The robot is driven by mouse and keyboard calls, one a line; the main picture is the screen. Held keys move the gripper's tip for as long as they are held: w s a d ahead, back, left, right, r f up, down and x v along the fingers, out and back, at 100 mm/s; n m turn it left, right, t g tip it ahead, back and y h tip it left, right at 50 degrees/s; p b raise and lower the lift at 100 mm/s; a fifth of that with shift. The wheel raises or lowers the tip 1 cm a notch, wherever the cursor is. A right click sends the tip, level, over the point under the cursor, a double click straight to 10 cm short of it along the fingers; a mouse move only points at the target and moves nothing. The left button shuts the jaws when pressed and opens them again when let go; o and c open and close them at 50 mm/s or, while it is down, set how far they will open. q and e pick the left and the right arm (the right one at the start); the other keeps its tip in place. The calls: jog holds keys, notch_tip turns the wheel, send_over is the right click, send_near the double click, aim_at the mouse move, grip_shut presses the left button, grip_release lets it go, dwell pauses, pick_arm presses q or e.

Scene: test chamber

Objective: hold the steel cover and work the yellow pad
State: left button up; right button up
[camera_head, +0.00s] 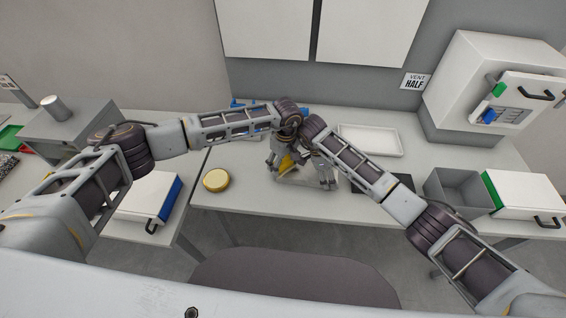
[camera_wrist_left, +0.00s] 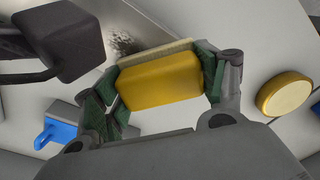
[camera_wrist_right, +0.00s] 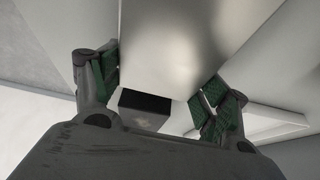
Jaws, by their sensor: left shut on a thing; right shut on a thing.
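The yellow pad (camera_wrist_left: 160,84), a block with a pale layer along one side, sits between the green-lined fingers of my left gripper (camera_head: 281,163), which is shut on it. In the left wrist view its pale side faces a grey surface bearing a dark speckled smudge (camera_wrist_left: 122,42); I cannot tell whether they touch. The steel cover (camera_wrist_right: 175,50) is a shiny plate between the fingers of my right gripper (camera_head: 327,182), which is shut on it. In the head view the cover (camera_head: 298,179) is partly hidden by both grippers, which are close together.
A round yellow-rimmed tin (camera_head: 216,180) stands left of the grippers. A white tray (camera_head: 370,141) lies behind to the right. A grey open bin (camera_head: 452,187) and a white box with a green side (camera_head: 525,194) stand at right. The front table strip is clear.

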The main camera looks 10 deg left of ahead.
pick_arm(q)
jog(key=shift+s+d+r+m, duration=0.3)
jog(key=shift+s+d+m, duration=0.2)
jog(key=shift+s+d, duration=0.3)
jog(key=shift+a, duration=0.3)
jog(key=shift+a+r, duration=0.1)
jog(key=shift+r, duration=0.05)
jog(key=shift+w+a, duration=0.15)
jog(key=shift+a, duration=1.85)
jog(key=shift+r, duration=2.85)
jog(key=shift+a+r, duration=0.1)
jog(key=shift+r, duration=1.35)
